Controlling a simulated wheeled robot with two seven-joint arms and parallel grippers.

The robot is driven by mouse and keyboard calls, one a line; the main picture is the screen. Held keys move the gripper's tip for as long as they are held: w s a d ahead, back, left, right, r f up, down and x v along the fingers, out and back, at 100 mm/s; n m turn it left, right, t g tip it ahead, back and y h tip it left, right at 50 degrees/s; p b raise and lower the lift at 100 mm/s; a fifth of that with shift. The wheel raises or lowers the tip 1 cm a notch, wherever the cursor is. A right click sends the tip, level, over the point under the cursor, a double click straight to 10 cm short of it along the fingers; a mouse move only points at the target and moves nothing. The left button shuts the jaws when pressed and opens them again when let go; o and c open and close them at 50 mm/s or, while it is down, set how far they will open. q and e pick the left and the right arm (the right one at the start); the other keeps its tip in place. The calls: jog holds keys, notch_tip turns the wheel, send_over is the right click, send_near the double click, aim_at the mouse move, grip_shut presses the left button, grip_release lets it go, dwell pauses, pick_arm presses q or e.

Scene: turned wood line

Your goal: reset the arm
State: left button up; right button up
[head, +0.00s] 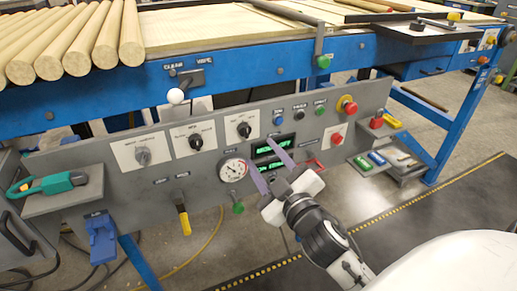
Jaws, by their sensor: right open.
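My right gripper (259,152) is in front of the grey control panel (100,160), in the middle of the head view. Its two purple fingers are apart with nothing between them. The fingertips show beside the round gauge (233,170) and over the green-lit displays (268,163), which they partly cover. I cannot tell whether the fingers touch the panel. My right arm comes in from the lower right. My left gripper is not in view.
A blue-framed bench (230,75) with several wooden rods (85,45) stands above the panel. A left shelf (60,195) holds a green tool (45,184). Floor mat (450,220) at right is clear.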

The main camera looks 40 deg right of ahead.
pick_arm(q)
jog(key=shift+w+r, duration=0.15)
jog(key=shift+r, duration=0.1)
pick_arm(e)
jog(key=shift+s, duration=0.15)
jog(key=s+a+f+m+g+y, duration=0.1)
jog(key=s+a+f+g+y, duration=0.15)
jog(key=s+a+f, duration=0.4)
jog(key=s+a+f+m+g+y, duration=0.1)
jog(key=s+a+f+g+y, duration=0.2)
jog(key=f, duration=0.7)
jog(key=s+a+f+m+g+y, duration=0.1)
jog(key=s+a+f+g, duration=0.1)
jog(key=s+a+f, duration=0.5)
pick_arm(q)
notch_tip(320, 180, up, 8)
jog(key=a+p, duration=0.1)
jog(key=p, duration=1.2)
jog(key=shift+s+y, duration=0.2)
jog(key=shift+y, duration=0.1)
pick_arm(e)
notch_tip(320, 180, up, 6)
jog(key=s+a+g, duration=0.1)
jog(key=shift+s+r+y, duration=0.1)
jog(key=shift+r+y, duration=0.05)
jog(key=shift+y, duration=0.1)
